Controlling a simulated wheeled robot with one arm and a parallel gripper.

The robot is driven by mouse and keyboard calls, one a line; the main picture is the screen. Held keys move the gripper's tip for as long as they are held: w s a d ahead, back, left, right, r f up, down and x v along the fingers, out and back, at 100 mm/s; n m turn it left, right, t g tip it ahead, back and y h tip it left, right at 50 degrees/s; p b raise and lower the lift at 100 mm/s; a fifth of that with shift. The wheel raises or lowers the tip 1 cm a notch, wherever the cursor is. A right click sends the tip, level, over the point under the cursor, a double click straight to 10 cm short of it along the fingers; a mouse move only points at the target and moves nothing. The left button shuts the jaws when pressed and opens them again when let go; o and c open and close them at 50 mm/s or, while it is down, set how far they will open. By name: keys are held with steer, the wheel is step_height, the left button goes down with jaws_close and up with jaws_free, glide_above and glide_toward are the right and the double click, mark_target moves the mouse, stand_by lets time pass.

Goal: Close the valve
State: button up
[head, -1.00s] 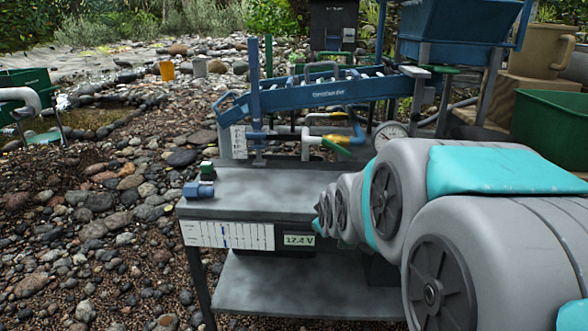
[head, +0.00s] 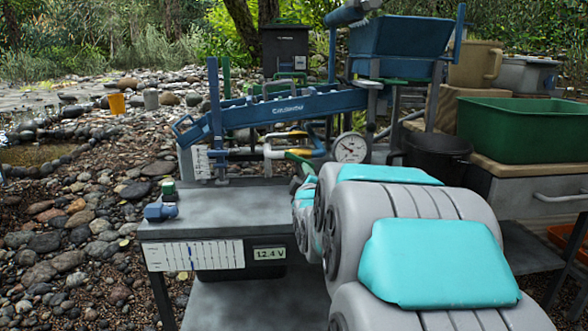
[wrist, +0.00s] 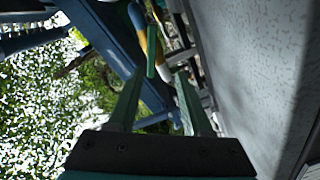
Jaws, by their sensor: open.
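The valve sits on the pipework under the blue sluice. Its green lever handle (head: 297,157) shows in the head view beside a yellow pipe section (head: 318,146). In the wrist view, the green lever (wrist: 151,52) stands just ahead of my gripper, near the yellow and white pipe (wrist: 139,22). My gripper (wrist: 157,80) is open, with its two green fingers apart and nothing held between them. The lever's lower end appears close to the space between the fingertips; I cannot tell whether they touch.
The blue sluice (head: 270,112) runs above the grey bench (head: 215,215). A round gauge (head: 350,147) is right of the valve. A blue fitting (head: 160,211) lies at the bench's left end. A green tub (head: 520,128) stands at right. The bench top's left part is mostly clear.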

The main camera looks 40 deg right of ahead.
mark_target(300, 161)
steer(key=shift+d+r+x, duration=0.1)
steer(key=shift+r+x, duration=0.1)
steer(key=shift+x, duration=1.2)
steer(key=shift+d+r+x, duration=0.1)
steer(key=shift+r+x, duration=0.05)
steer(key=shift+x, duration=1.25)
steer(key=shift+d+r+x, duration=0.15)
steer(key=shift+r+x, duration=0.05)
steer(key=shift+x, duration=1.2)
steer(key=shift+s, duration=0.15)
jaws_close()
